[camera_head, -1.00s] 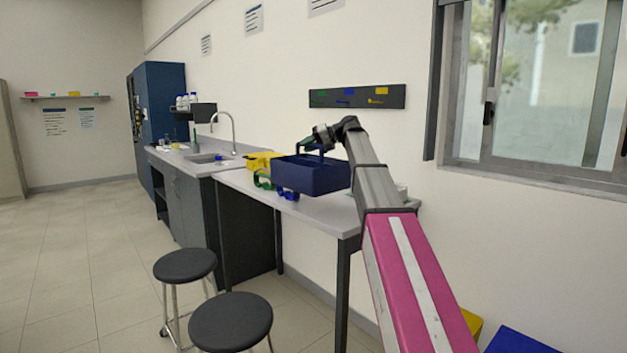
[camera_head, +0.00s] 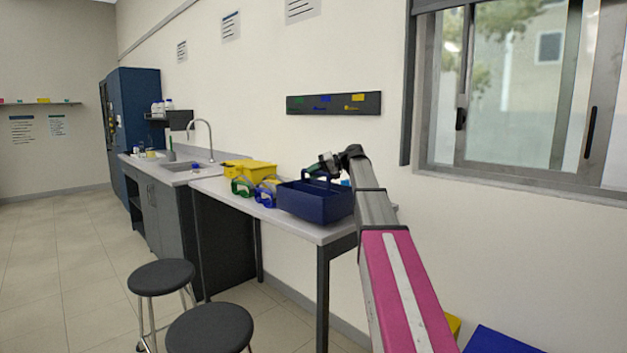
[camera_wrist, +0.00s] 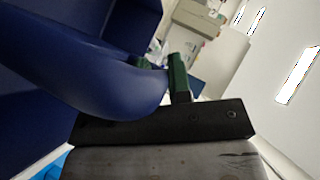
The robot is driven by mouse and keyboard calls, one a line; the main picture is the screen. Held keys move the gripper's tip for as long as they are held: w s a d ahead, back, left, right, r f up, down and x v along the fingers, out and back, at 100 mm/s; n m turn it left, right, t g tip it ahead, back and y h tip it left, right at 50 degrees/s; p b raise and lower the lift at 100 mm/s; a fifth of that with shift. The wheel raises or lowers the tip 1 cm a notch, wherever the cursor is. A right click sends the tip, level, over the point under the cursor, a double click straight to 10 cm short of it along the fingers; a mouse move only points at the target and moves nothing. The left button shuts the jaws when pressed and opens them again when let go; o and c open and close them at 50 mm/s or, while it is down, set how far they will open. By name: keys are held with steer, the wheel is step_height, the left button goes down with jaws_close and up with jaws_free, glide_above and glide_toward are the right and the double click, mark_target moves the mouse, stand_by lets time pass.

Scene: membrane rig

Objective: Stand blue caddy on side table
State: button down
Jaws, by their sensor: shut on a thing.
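The blue caddy (camera_head: 315,203) is an open box with a raised handle, at the right part of the side table (camera_head: 290,227) in the head view. It looks upright and low over the tabletop; I cannot tell whether its base touches. My gripper (camera_head: 328,168) is at the caddy's handle. In the wrist view the curved blue handle (camera_wrist: 95,75) runs between the green-padded fingers of my gripper (camera_wrist: 160,72), which is shut on it. The caddy's inside is mostly hidden.
A yellow caddy (camera_head: 250,169) stands further left on the table. Green goggles (camera_head: 242,187) and blue goggles (camera_head: 265,194) lie close left of the blue caddy. Two stools (camera_head: 161,277) stand in front. A sink counter (camera_head: 160,170) adjoins on the left.

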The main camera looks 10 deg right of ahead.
steer(key=shift+f, duration=1.2)
steer(key=c, duration=1.1)
jaws_free()
steer(key=shift+o, duration=0.2)
steer(key=v, duration=1.2)
